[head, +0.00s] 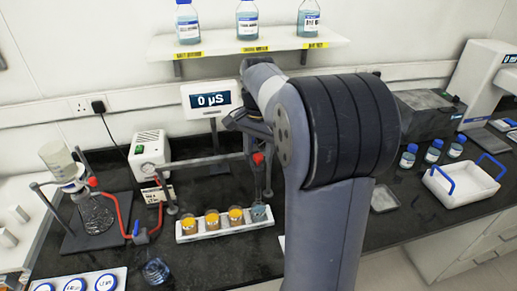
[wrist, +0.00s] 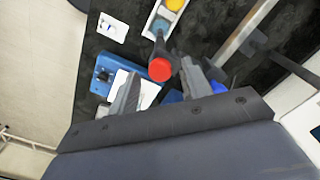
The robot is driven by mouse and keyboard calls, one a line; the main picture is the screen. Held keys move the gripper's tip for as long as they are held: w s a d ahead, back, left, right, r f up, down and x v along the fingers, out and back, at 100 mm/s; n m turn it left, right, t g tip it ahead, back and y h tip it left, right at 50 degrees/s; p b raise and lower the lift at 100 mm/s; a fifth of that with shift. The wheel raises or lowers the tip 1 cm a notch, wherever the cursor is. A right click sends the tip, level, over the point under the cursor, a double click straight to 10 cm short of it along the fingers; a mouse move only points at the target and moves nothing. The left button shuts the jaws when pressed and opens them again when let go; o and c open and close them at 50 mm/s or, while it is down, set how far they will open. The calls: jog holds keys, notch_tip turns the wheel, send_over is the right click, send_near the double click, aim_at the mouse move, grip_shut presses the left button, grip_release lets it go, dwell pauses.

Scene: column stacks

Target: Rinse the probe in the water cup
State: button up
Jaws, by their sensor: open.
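The probe, with a red cap (head: 258,158) and a thin dark stem, stands upright above the right end of the white cup rack (head: 226,226). The pale blue water cup (head: 260,213) is at that end, below the probe; I cannot tell whether the tip is inside it. In the wrist view the red cap (wrist: 160,69) lies between and beyond the fingertips of my open gripper (wrist: 159,77), with no visible grip on it. The water cup also shows there (wrist: 163,27). My arm hides most of the gripper in the head view.
Several orange-filled cups (head: 212,219) sit left of the water cup. A meter (head: 211,100) behind reads 0 µS. A flask stand (head: 96,212) with red tubing is at left. Blue-capped bottles (head: 433,151) and a white tray (head: 461,184) are at right.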

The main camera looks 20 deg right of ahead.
notch_tip(320, 180, up, 11)
jog(key=shift+f+b, duration=0.15)
jog(key=shift+b, duration=0.3)
dwell(0.4)
notch_tip(320, 180, down, 12)
jog(key=shift+r, duration=0.1)
jog(key=shift+f+b, duration=0.3)
jog(key=shift+f, duration=0.2)
jog(key=shift+r, duration=0.1)
